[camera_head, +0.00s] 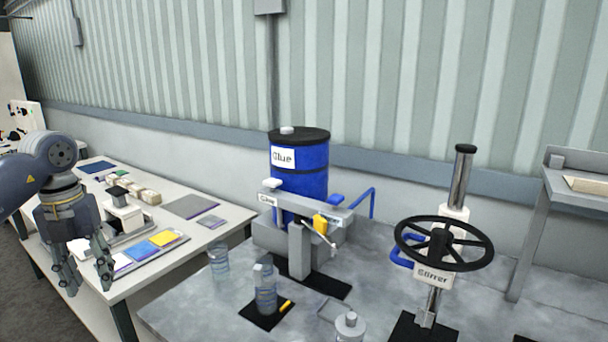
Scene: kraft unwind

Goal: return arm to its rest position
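My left gripper (88,276) hangs at the left of the head view, fingers pointing down. Its two fingers are spread apart with nothing between them. It is in front of the near left edge of the white table, close to a tray with coloured cards. My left arm comes in from the left edge with its wrist bent downward. My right arm and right gripper are not in view.
The white table (228,215) holds a card tray (143,257) and small blocks. The grey workbench (195,307) holds a blue glue drum (310,168), a glass jar (264,288), and a stirrer with a black handwheel (480,250). A shelf stands at the far right.

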